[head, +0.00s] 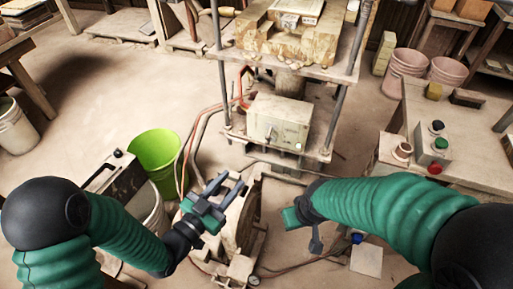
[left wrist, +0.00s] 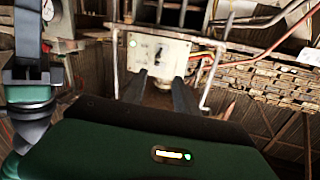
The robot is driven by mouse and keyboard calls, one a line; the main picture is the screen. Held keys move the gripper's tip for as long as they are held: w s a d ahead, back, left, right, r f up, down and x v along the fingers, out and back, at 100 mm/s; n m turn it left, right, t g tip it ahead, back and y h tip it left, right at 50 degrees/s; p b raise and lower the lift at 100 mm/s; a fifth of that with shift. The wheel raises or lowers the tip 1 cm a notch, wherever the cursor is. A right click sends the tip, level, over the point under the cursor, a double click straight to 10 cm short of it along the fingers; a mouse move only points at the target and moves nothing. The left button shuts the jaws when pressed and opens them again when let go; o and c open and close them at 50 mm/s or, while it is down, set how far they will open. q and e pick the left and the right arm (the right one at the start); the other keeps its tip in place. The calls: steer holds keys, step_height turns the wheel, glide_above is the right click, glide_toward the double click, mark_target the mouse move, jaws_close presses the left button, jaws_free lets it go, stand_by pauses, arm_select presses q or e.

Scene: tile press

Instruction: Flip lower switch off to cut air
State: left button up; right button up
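A pale control box (head: 277,122) sits on the press frame's lower shelf in the head view, with a small switch or knob and a lit lamp on its front. Which switch is the lower one, I cannot tell. My left gripper (head: 229,184) is open and empty, below and left of the box, its fingers apart and pointing toward it. It also shows in the left wrist view (left wrist: 161,88). My right gripper (head: 302,228) is partly hidden; its fingers are unclear.
Frame posts (head: 335,100) and red hoses (head: 243,85) stand around the box. A green bucket (head: 157,150) is left of my left gripper. Open floor lies at left.

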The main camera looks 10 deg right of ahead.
arm_select(q)
steer(key=b+x, duration=0.1)
steer(key=x, duration=1.4)
steer(key=shift+d, duration=0.45)
jaws_close()
steer(key=shift+f, duration=0.1)
